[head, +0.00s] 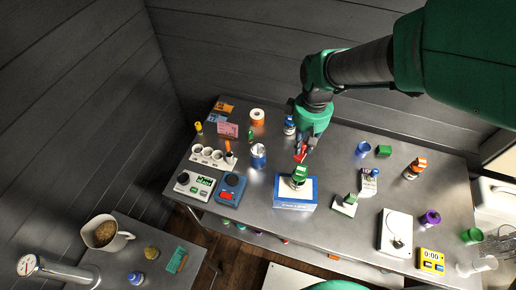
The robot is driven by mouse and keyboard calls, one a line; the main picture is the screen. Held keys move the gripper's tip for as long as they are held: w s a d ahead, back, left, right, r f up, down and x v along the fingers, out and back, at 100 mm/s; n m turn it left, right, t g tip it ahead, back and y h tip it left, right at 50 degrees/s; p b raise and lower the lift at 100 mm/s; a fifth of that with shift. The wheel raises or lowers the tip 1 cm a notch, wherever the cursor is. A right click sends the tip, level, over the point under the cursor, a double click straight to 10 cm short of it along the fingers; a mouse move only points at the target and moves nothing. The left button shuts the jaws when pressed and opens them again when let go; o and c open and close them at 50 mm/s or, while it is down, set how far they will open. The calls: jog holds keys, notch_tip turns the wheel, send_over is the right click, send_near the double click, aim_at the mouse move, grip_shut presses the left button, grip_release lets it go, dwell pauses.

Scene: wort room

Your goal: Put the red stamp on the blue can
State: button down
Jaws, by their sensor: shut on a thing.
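My gripper (301,149) points down over the middle of the table in the head view. It is shut on a small red thing, which looks like the red stamp (299,154); its lower part is hard to make out. A blue and white can (258,157) stands to the left of the gripper, apart from it. A blue cup-like can (363,149) stands to the right, near a green block. I cannot tell for certain which of them is the blue can.
Just below the gripper, a green-topped item (299,174) stands on a blue and white box (295,204). A green-handled stamp (350,199) is on a white card to the right. A blue scale (230,188) is at the left. Bare metal table (325,220) shows at the front.

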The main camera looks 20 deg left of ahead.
jog(key=s+a+n, duration=0.3)
jog(key=s+a, duration=0.4)
jog(key=s, duration=0.1)
jog(key=shift+m, duration=0.3)
notch_tip(320, 180, down, 5)
jog(key=shift+f+p, duration=0.1)
jog(key=shift+p, duration=0.25)
send_over(258, 149)
jog(key=shift+f, duration=0.7)
jog(key=shift+s, duration=0.1)
jog(key=shift+f, duration=1.75)
jog(key=shift+f, duration=0.15)
